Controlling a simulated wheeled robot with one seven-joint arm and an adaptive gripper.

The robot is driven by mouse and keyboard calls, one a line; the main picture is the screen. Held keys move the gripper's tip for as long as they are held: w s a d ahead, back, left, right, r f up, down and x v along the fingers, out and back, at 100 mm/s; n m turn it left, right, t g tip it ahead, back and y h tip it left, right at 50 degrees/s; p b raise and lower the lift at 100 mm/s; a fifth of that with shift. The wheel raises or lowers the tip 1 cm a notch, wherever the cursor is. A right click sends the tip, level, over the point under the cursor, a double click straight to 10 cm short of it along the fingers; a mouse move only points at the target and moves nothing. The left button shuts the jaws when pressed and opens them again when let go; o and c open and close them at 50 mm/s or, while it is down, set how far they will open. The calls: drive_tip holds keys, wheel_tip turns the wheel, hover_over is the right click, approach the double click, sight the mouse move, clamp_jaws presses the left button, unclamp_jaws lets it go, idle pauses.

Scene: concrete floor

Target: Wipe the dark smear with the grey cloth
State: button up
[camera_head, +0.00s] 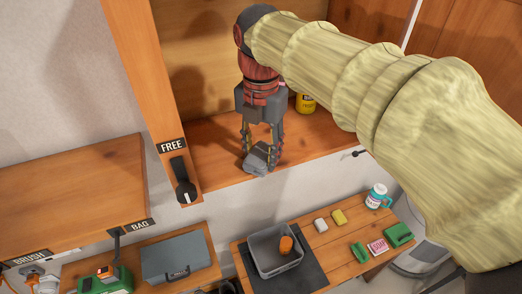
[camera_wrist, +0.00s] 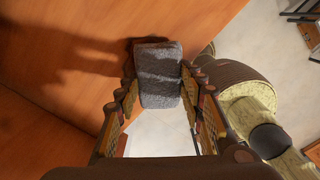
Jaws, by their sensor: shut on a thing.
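The grey cloth (camera_head: 257,161) is a folded, rough-textured block at the front edge of the wooden shelf (camera_head: 215,150). My gripper (camera_head: 260,149) points down from above with its fingers on the cloth, shut on it. In the wrist view the cloth (camera_wrist: 158,75) sits between the fingertips of my gripper (camera_wrist: 160,92), partly over the orange wood and partly beyond its edge. I cannot tell whether it touches the shelf. I cannot make out the dark smear for sure; dark patches on the wood by the cloth look like shadow, and the cloth and gripper hide some surface.
A yellow can (camera_head: 306,103) stands on the shelf behind my gripper. A wooden upright (camera_head: 142,85) with a FREE label bounds the shelf at left. Below, a table (camera_head: 343,258) holds a grey bin (camera_head: 252,250) with an orange item, sponges and a bottle (camera_head: 377,196). A grey-blue case (camera_head: 176,258) lies lower left.

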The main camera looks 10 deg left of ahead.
drive_tip(key=shift+w, duration=0.1)
drive_tip(key=shift+w+a+r+p, duration=0.1)
drive_tip(key=shift+w+a+p, duration=0.25)
drive_tip(key=shift+w+p, duration=0.2)
drive_tip(key=shift+w+a+p, duration=0.35)
drive_tip(key=shift+w+p, duration=0.2)
drive_tip(key=shift+w+a+f+p, duration=0.1)
drive_tip(key=shift+w+a+p, duration=0.3)
drive_tip(key=shift+w, duration=0.2)
drive_tip(key=shift+w+a+f+p, duration=0.1)
drive_tip(key=shift+w+a+p, duration=0.25)
drive_tip(key=shift+w+p, duration=0.25)
drive_tip(key=shift+w+a+p, duration=0.35)
drive_tip(key=shift+w+p, duration=0.05)
drive_tip(key=shift+w, duration=0.2)
drive_tip(key=shift+s, duration=0.1)
drive_tip(key=shift+s+d+b, duration=0.4)
drive_tip(key=shift+s+d, duration=0.1)
drive_tip(key=shift+s, duration=0.25)
drive_tip(key=shift+s+d+b, duration=0.4)
drive_tip(key=shift+s+d, duration=0.05)
drive_tip(key=shift+s, duration=0.3)
drive_tip(key=shift+s+d+f+b, duration=0.1)
drive_tip(key=shift+s+d+b, duration=0.35)
drive_tip(key=shift+s, duration=0.25)
drive_tip(key=shift+s+d+f+b, duration=0.1)
drive_tip(key=shift+s+d+b, duration=0.25)
drive_tip(key=shift+s, duration=0.35)
drive_tip(key=shift+s+r, duration=0.1)
drive_tip(key=shift+r, duration=0.05)
